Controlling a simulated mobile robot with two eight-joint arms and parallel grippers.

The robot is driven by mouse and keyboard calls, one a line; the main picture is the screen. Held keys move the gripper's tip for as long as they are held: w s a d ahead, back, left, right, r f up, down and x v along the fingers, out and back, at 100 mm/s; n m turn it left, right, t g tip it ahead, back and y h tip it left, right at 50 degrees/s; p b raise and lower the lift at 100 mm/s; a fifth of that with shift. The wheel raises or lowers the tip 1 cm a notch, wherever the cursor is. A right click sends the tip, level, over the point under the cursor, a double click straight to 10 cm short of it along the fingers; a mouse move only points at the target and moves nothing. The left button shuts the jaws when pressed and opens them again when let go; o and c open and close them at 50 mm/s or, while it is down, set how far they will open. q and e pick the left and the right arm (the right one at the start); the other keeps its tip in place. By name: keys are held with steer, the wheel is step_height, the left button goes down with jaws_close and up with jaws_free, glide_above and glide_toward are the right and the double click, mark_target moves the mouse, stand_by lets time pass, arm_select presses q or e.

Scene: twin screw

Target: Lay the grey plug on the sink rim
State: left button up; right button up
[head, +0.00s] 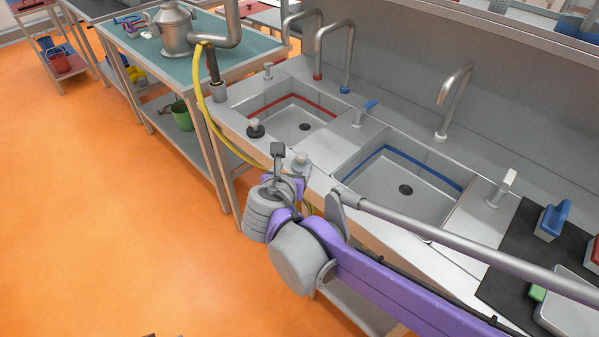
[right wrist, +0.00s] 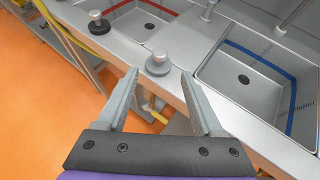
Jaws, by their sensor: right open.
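The grey plug (head: 301,163) stands upright on the front steel rim, between the two sinks. It also shows in the right wrist view (right wrist: 158,65), with a round grey base and a pale knob on top. My right gripper (head: 287,160) is open and empty, close to the plug. In the right wrist view its two fingers (right wrist: 160,73) point towards the plug, which appears between and just beyond the tips. I cannot tell any contact. The sink rim (head: 326,183) is bare steel around the plug. My left gripper is not in view.
A black plug (head: 256,129) stands on the rim by the red-banded sink (head: 300,119). The blue-banded sink (head: 405,190) lies to the right. A yellow hose (head: 215,125) hangs at the left. Taps rise behind, and orange floor is free at the left.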

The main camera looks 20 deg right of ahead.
steer(key=s+f+m+g+y, duration=0.2)
steer(key=s+f+m+y, duration=0.1)
steer(key=s+f+m, duration=0.4)
steer(key=s+a+f+m+g+y, duration=0.1)
steer(key=s+f+m+g+y, duration=0.2)
steer(key=s+f+m, duration=0.5)
steer(key=s+m, duration=0.6)
steer(key=m, duration=0.8)
steer(key=shift+s+y, duration=0.25)
steer(key=shift+y, duration=0.15)
